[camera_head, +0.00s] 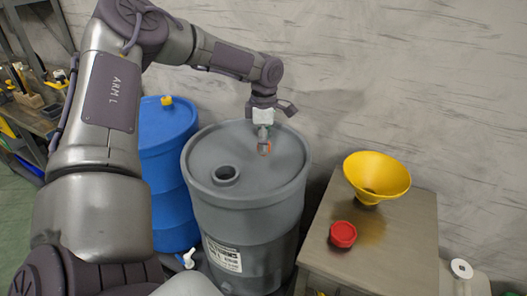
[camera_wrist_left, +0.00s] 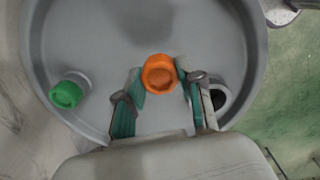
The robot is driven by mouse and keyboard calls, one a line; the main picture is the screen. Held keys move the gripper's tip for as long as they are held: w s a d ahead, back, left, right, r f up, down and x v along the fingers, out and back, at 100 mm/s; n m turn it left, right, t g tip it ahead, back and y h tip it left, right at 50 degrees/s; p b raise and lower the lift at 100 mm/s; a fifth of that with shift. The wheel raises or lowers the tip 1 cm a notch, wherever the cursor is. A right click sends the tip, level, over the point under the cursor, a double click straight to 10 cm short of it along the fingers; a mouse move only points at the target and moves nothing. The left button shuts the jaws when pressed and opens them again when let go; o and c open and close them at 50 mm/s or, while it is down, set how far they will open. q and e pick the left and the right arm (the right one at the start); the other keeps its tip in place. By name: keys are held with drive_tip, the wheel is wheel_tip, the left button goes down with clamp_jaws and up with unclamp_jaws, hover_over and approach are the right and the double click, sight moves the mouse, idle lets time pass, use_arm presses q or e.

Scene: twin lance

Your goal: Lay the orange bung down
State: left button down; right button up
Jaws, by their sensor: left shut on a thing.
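My left gripper (camera_head: 264,143) hangs over the grey drum (camera_head: 205,150), above the back right part of its lid. It is shut on the orange bung (camera_wrist_left: 159,75), which sits between the two fingertips (camera_wrist_left: 160,77) in the left wrist view. My right gripper is not in view.
A green cap (camera_wrist_left: 66,94) sits on the lid in the wrist view. A blue drum (camera_head: 165,130) with a yellow cap (camera_head: 167,100) stands left. The table (camera_head: 385,245) at right holds a yellow funnel (camera_head: 376,175) and red cap (camera_head: 343,234). The lid's middle looks clear.

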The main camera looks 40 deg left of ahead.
use_arm(q)
drive_tip(key=shift+s+a+f, duration=0.1)
drive_tip(key=shift+f, duration=0.35)
wheel_tip(320, 180, down, 2)
drive_tip(key=shift+f+p, duration=0.25)
drive_tip(key=shift+p, duration=0.05)
drive_tip(key=shift+f, duration=0.4)
drive_tip(key=shift+r, duration=0.1)
drive_tip(key=c, duration=0.7)
unclamp_jaws()
drive_tip(key=shift+f, duration=0.2)
use_arm(e)
drive_tip(key=shift+r, duration=0.15)
use_arm(q)
drive_tip(key=shift+r, duration=0.1)
